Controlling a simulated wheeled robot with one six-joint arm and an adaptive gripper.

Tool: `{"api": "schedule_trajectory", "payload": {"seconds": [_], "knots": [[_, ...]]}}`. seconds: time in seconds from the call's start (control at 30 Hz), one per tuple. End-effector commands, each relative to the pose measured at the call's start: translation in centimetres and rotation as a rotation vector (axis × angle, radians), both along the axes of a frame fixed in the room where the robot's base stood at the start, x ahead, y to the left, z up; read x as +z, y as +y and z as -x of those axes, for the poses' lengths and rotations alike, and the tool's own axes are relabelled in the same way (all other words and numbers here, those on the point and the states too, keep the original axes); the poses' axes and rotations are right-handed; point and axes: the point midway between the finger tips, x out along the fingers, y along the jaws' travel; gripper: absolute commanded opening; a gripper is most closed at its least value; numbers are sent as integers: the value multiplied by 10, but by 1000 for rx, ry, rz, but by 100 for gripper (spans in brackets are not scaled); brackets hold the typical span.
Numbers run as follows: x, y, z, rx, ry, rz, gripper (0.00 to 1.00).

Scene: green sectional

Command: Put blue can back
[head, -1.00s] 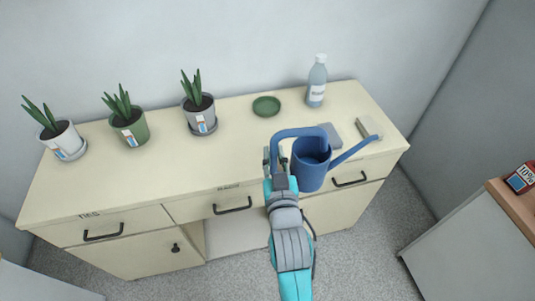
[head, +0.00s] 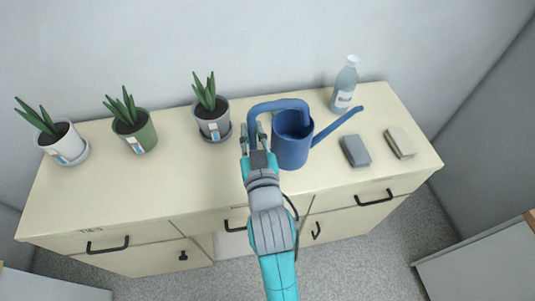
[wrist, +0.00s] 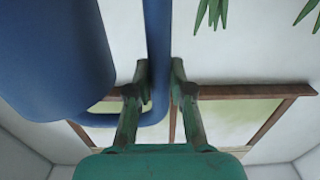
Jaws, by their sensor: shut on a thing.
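The blue watering can (head: 291,145) is over the right-middle of the cream cabinet top in the head view, upright, with its spout pointing right. My gripper (head: 254,145) is at its left side, shut on the can's looped handle. In the wrist view the blue body (wrist: 55,60) fills the left, and the handle (wrist: 158,60) runs down between the fingers (wrist: 158,90). I cannot tell whether the can's base touches the cabinet top. The green saucer seen earlier at the back is hidden behind the can and handle.
Potted plants in a white pot (head: 66,146), a green pot (head: 138,136) and a grey pot (head: 213,122) stand left on the cabinet (head: 110,195). A bottle (head: 344,88) stands at the back right. A grey block (head: 355,151) and a beige block (head: 400,142) lie at right.

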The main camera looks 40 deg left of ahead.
Motion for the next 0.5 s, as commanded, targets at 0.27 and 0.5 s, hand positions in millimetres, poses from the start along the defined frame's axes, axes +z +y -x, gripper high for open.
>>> {"api": "schedule_trajectory", "payload": {"seconds": [0.27, 0.5], "knots": [[-36, 0, 0, -1, -3, -2, 0], [-53, 0, 0, -1, -1, 1, 0]]}}
